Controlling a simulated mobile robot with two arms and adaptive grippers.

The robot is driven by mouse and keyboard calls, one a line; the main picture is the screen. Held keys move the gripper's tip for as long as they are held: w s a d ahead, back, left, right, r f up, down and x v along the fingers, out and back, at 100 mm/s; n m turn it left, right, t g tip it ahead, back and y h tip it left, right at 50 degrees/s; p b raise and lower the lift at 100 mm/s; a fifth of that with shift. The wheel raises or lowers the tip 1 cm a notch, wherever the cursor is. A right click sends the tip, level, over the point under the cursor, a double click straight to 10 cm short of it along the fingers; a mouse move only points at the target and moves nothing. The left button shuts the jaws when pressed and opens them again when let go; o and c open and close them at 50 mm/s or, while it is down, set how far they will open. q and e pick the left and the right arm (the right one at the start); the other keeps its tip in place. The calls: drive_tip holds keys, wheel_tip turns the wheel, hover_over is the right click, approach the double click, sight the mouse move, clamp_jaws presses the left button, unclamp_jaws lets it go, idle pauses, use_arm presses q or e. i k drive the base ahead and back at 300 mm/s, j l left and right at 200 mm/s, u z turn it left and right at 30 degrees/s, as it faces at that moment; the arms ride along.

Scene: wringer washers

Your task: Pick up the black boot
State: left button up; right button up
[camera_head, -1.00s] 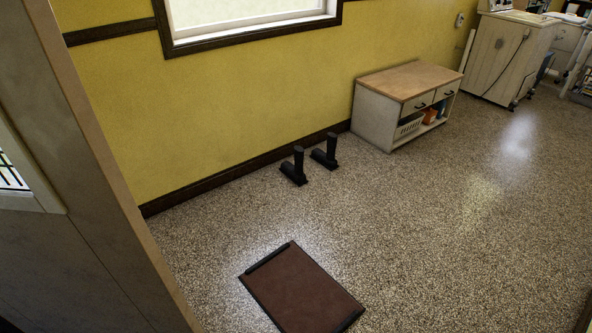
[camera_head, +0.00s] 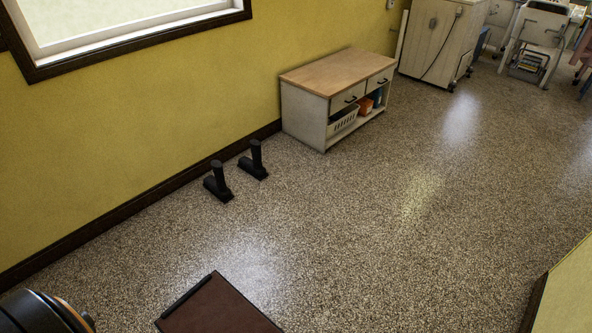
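Two black boots stand upright on the speckled floor near the yellow wall, left of the low cabinet. The nearer boot (camera_head: 217,184) is on the left, and the other boot (camera_head: 254,162) is just to its right and a little farther back. They stand apart from each other. Neither of my grippers shows in this view, and nothing is seen touching the boots.
A low cabinet (camera_head: 307,114) with a wooden top stands against the wall. A dark red-brown mat (camera_head: 222,308) lies in front, at the bottom edge. A white cabinet (camera_head: 428,42) stands farther back. A wall corner (camera_head: 562,290) juts in at lower right. The middle floor is clear.

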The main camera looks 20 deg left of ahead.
sight(216, 184)
drive_tip(key=i+l+z, duration=0.15)
drive_tip(key=i, duration=0.5)
drive_tip(key=i+l+z, duration=0.1)
drive_tip(key=i, duration=0.55)
drive_tip(key=i+j+u, duration=0.1)
drive_tip(key=i+u, duration=0.2)
drive_tip(key=u, duration=0.15)
drive_tip(key=i+u, duration=0.4)
drive_tip(key=i+l+u, duration=0.1)
drive_tip(key=u, duration=0.35)
drive_tip(key=i+l+u, duration=0.25)
drive_tip(key=i+u, duration=0.2)
drive_tip(key=k, duration=0.05)
